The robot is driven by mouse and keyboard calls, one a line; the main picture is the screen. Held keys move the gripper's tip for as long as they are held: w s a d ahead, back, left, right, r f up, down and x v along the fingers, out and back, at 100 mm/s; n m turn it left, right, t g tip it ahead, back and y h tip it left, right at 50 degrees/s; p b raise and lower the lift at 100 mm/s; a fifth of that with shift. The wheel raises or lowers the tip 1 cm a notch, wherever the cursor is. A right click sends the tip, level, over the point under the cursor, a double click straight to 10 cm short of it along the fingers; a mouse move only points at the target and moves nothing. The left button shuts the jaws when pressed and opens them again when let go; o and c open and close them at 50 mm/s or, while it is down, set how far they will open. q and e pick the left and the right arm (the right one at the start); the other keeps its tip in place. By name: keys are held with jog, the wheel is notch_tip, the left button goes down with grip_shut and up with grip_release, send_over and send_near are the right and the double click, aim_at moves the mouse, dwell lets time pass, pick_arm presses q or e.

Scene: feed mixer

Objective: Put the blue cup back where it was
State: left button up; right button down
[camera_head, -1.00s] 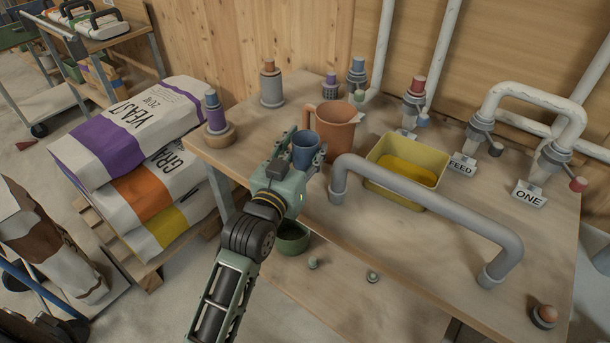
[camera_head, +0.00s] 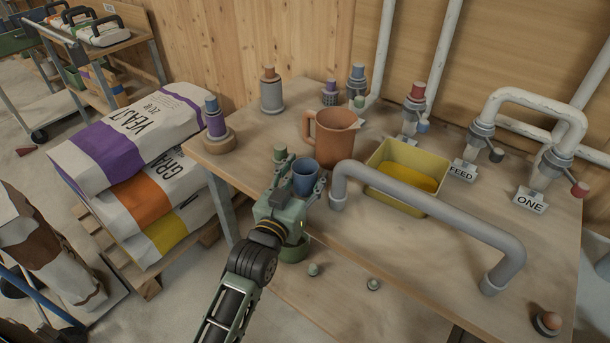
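The blue cup (camera_head: 306,177) is upright near the table's front left edge, in front of the orange-brown jug (camera_head: 332,135). My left gripper (camera_head: 302,182) is around the cup and appears shut on it. The gripper body hides the cup's lower part, so I cannot tell whether its base touches the table (camera_head: 410,245). My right gripper is not in view.
A grey pipe handle (camera_head: 430,212) arches over the table right of the cup. A yellow tub (camera_head: 407,155) stands behind it. Capped posts line the back. Stacked sacks (camera_head: 135,140) are left.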

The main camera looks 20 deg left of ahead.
pick_arm(q)
jog(key=shift+o, duration=0.9)
jog(key=shift+r, duration=0.1)
jog(key=s+a, duration=0.1)
jog(key=s, duration=1.1)
jog(key=shift+b, duration=0.45)
